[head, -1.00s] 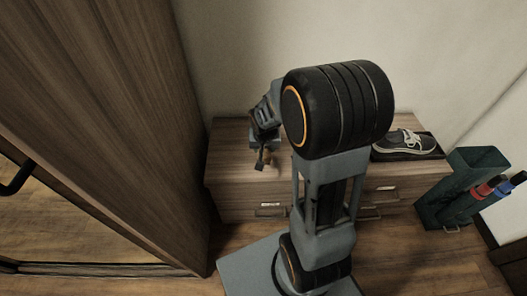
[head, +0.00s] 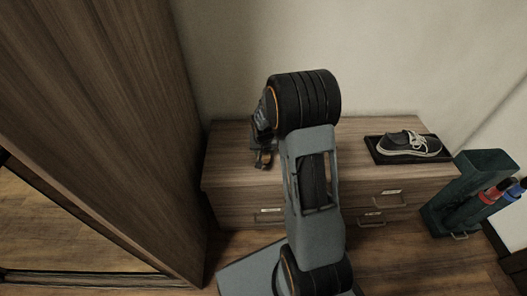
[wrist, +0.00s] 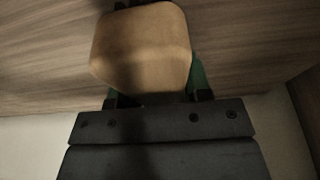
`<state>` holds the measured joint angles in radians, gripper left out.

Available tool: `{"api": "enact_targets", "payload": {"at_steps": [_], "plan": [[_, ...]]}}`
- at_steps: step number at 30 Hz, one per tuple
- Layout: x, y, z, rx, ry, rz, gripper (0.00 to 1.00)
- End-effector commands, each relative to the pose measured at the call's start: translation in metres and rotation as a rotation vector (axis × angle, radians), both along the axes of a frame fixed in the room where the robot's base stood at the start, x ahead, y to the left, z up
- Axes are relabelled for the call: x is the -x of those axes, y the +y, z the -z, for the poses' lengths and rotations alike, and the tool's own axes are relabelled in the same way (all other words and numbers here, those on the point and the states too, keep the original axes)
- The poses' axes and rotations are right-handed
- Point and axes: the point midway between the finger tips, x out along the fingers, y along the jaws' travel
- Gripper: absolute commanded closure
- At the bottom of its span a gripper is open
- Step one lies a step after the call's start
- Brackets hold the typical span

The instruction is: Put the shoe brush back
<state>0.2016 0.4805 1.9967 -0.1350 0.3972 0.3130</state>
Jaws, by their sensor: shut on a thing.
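My gripper (head: 263,160) hangs over the left part of the wooden cabinet top (head: 235,140), mostly behind my arm. In the wrist view my gripper (wrist: 157,97) is shut on the shoe brush (wrist: 142,45), which shows as a smooth tan wooden block with rounded corners. Green parts show beside the block; I cannot tell whether they belong to the brush or the fingers. The bristles are not visible. In the head view the held brush is too small and covered to make out clearly. I cannot tell whether it touches the cabinet top.
A dark shoe (head: 408,143) sits on a black tray (head: 378,155) at the cabinet's right end. The drawers (head: 375,200) below appear shut. A green stand (head: 470,180) with red and blue handled items is at the right. A tall wooden wardrobe (head: 110,110) rises close at the left.

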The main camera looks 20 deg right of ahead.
Motion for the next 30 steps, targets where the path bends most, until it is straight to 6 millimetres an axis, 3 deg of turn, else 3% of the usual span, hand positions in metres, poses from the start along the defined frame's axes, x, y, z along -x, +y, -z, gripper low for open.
{"api": "enact_targets", "payload": {"at_steps": [13,14,21,30], "plan": [[-0.0001,0.0001,0.0092,0.0,-0.001,0.0,0.74],[0.0,0.0001,0.0094,0.0,-0.001,0.0,0.55],[0.0,0.0001,0.0082,0.001,-0.001,-0.001,0.32],[-0.0001,0.0002,0.0047,0.001,-0.001,-0.001,0.3]]}}
